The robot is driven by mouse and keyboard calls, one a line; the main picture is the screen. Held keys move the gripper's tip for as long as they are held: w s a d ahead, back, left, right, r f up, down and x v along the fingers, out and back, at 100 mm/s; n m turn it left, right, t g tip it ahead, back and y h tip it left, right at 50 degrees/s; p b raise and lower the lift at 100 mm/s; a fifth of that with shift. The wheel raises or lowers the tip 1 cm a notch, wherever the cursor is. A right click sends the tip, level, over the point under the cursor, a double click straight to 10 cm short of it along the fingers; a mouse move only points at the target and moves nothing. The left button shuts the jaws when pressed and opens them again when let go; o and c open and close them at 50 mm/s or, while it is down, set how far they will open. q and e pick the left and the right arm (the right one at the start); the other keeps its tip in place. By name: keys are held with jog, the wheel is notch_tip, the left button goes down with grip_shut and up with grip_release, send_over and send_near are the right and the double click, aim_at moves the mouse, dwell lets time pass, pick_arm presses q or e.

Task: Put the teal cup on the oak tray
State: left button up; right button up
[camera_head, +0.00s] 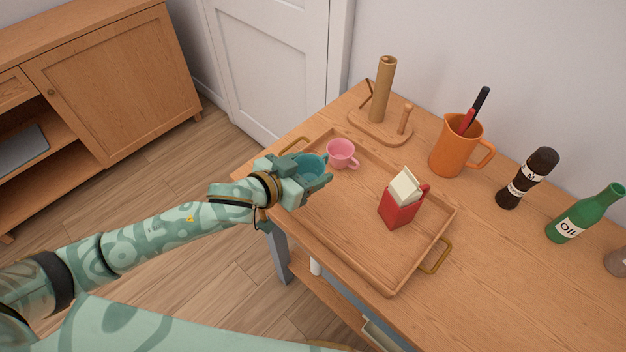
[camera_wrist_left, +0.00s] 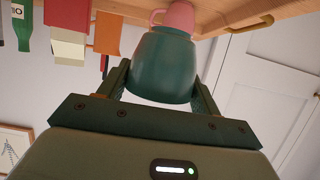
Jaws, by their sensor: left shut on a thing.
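The teal cup (camera_head: 311,167) is between the fingers of my left gripper (camera_head: 318,176), at the far left end of the oak tray (camera_head: 348,247). In the left wrist view the teal cup (camera_wrist_left: 165,70) sits between the two fingers of the left gripper (camera_wrist_left: 160,85), which is shut on it. The gripper hides part of the cup in the head view. I cannot tell whether the cup's base touches the tray. My right gripper is not in view.
On the tray stand a pink cup (camera_head: 341,153), just right of the teal cup, and a red carton (camera_head: 398,207). Behind are a wooden holder (camera_head: 381,125), an orange jug (camera_head: 452,150), a dark mill (camera_head: 527,178) and a green oil bottle (camera_head: 585,215). The tray's near part is clear.

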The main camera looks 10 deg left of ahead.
aim_at(307, 177)
pick_arm(q)
jog(key=w+f, duration=0.1)
jog(key=f, duration=0.1)
jog(key=w+f+b, duration=0.1)
jog(key=w+a+f+b, duration=0.1)
jog(key=w+f, duration=0.1)
jog(key=shift+w+f, duration=0.1)
jog(key=shift+f, duration=0.2)
notch_tip(307, 177, down, 3)
jog(key=shift+f+b, duration=0.2)
jog(key=shift+b, duration=0.45)
jog(key=shift+r, duration=0.15)
jog(key=o, duration=1)
jog(key=shift+o, duration=0.2)
jog(key=shift+a, duration=0.1)
jog(key=p+v, duration=0.2)
jog(key=v, duration=1)
jog(key=shift+p, duration=0.3)
